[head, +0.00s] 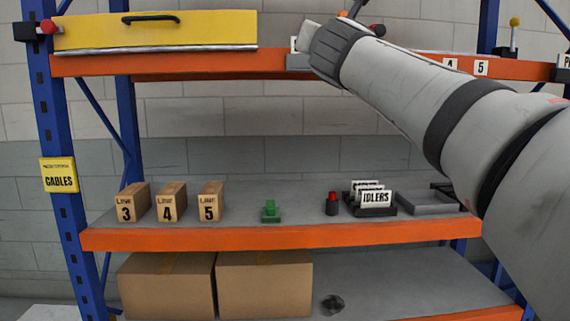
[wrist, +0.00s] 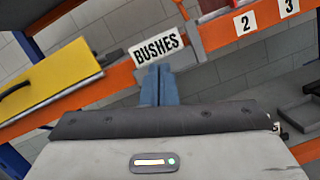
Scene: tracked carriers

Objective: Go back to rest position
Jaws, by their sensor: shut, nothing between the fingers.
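My gripper (wrist: 159,82) shows in the wrist view as two blue fingers pressed together, with nothing between them. The fingers are hidden there behind my own arm.
A yellow drawer or lid (head: 150,31) is at upper left. The middle shelf (head: 240,192) holds numbered boxes (head: 170,202), a green object (head: 270,212), a black-and-red object (head: 332,205) and an "IDLERS" holder (head: 375,200). Cardboard boxes (head: 265,285) stand below.

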